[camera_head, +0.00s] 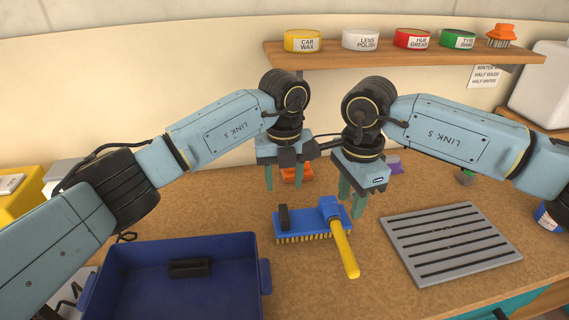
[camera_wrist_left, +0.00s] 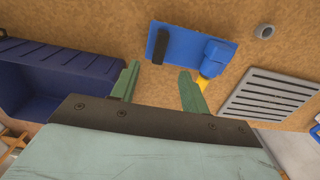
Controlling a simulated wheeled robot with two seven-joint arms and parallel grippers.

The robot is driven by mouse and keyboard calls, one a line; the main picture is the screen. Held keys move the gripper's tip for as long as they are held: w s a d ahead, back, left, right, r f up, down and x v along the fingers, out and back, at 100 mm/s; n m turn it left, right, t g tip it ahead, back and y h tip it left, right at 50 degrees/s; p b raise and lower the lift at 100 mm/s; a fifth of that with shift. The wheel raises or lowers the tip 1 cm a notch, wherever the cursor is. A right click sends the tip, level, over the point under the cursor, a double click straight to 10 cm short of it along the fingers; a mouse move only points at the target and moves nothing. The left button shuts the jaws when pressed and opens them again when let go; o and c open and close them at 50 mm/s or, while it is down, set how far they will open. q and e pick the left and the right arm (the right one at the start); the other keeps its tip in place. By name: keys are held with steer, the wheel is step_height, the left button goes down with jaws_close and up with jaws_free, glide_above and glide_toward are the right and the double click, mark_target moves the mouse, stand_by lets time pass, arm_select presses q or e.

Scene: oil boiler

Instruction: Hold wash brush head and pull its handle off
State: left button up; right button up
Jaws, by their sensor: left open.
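The wash brush head (camera_head: 300,222) is a blue block with tan bristles, lying bristles down on the workbench. It has a black bar on top and a blue socket at its right end. The yellow handle (camera_head: 345,250) is joined to this socket and slants toward the front right. My left gripper (camera_head: 283,180) is open and empty, above and behind the head. In the left wrist view its fingers (camera_wrist_left: 158,88) are apart, with the head (camera_wrist_left: 185,52) beyond them. My right gripper (camera_head: 351,195) is above and right of the socket, fingers pointing down and apart, with nothing seen between them.
A blue bin (camera_head: 265,275) with a black block (camera_head: 190,268) inside stands at front left. A grey slotted grate (camera_head: 450,243) lies to the right. An orange object (camera_head: 297,174) sits behind my left gripper. A shelf (camera_head: 400,53) holds several tins.

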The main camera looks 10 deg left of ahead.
mark_target(284, 212)
arm_select(q)
step_height(284, 212, down, 9)
steer(key=shift+f, duration=0.2)
stand_by(0.3)
jaws_close()
stand_by(0.9)
